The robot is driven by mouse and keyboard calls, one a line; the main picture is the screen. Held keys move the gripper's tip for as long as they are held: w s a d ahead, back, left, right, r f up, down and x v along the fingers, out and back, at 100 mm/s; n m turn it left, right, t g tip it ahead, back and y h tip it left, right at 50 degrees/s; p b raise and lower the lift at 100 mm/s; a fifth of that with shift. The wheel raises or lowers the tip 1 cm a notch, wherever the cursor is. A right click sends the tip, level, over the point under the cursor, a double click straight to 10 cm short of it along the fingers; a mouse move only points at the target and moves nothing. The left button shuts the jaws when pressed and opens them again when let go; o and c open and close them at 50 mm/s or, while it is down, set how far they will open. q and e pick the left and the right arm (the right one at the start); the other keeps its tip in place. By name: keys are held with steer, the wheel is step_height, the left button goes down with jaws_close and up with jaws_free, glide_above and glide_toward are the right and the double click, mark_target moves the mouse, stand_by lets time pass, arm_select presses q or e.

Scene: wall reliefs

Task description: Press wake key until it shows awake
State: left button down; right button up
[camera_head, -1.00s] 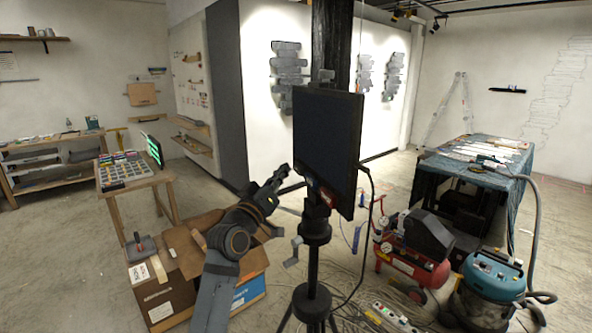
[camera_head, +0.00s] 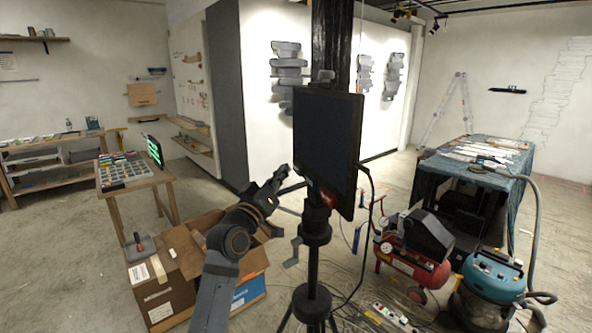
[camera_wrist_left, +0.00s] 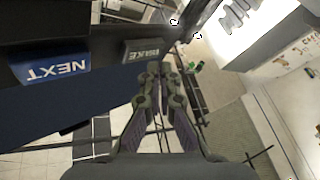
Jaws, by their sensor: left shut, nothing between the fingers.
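A dark flat screen (camera_head: 327,135) stands on a black tripod; its face looks blank and I can read no word on it. In the left wrist view, the grey-green wake key (camera_wrist_left: 143,52) sits on a black bar, its lettering upside down. A blue key marked NEXT (camera_wrist_left: 52,68) is on the same bar to its left. My left gripper (camera_head: 283,170) is shut and empty beside the screen's lower left edge. In the wrist view its fingertips (camera_wrist_left: 160,68) are close to the wake key; I cannot tell whether they touch it. My right gripper is not in view.
A cardboard box (camera_head: 168,290) stands under my left arm. A wooden table (camera_head: 135,180) is at the left. A red compressor (camera_head: 400,262), a blue vacuum (camera_head: 492,285) and a cloth-covered table (camera_head: 500,165) fill the right. Cables lie around the tripod (camera_head: 312,270).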

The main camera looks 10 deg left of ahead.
arm_select(q)
steer(key=shift+w+d, duration=0.1)
steer(key=shift+w+d, duration=0.15)
steer(key=shift+d, duration=0.1)
stand_by(0.5)
steer(key=shift+w+d, duration=0.2)
steer(key=shift+d, duration=0.2)
stand_by(0.4)
steer(key=shift+a, duration=0.15)
steer(key=shift+s+a, duration=0.45)
steer(key=shift+a, duration=0.15)
steer(key=s+a, duration=0.1)
steer(key=a, duration=0.1)
steer(key=s+a, duration=0.1)
steer(key=a, duration=0.1)
steer(key=shift+s+a+p, duration=0.1)
steer(key=shift+s+p, duration=0.2)
steer(key=shift+p, duration=0.05)
